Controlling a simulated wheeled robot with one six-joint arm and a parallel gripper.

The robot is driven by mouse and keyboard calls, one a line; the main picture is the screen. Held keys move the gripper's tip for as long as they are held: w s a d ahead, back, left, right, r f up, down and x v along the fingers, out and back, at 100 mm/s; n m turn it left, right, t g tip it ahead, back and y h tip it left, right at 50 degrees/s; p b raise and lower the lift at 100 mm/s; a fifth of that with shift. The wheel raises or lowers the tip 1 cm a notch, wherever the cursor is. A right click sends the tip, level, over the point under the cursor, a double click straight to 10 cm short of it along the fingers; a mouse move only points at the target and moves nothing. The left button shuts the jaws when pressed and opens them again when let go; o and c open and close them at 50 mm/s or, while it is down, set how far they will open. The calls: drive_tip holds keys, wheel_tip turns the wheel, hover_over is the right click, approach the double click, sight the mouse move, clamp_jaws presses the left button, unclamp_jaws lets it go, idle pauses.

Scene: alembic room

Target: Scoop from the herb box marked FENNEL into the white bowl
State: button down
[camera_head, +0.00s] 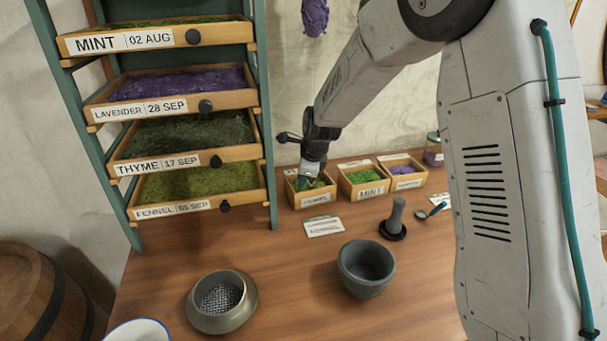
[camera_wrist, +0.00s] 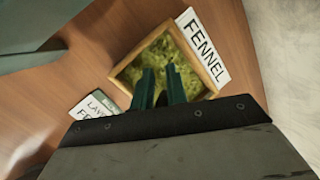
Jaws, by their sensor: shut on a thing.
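The small wooden herb box (camera_head: 316,198) at the left of a row of three holds green herb. In the wrist view the box (camera_wrist: 132,72) carries a FENNEL label (camera_wrist: 203,50). My gripper (camera_head: 306,182) reaches down into this box. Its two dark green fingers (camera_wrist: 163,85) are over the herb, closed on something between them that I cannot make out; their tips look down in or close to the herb. The white bowl (camera_head: 138,331) with a blue rim is at the bottom left, partly cut off by the frame edge.
The MINT box (camera_head: 366,193) and a purple-herb box (camera_head: 405,184) stand to the right. A drying rack (camera_head: 272,150) rises at left. A sieve (camera_head: 222,302), mortar (camera_head: 366,268), pestle (camera_head: 396,216), spoon (camera_head: 422,215) and card (camera_head: 323,226) are on the table.

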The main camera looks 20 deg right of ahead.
drive_tip(key=shift+a, duration=0.1)
idle(0.4)
drive_tip(key=shift+s+a, duration=0.1)
drive_tip(key=shift+a, duration=1)
wheel_tip(320, 180, up, 8)
drive_tip(key=shift+r, duration=0.2)
idle(0.3)
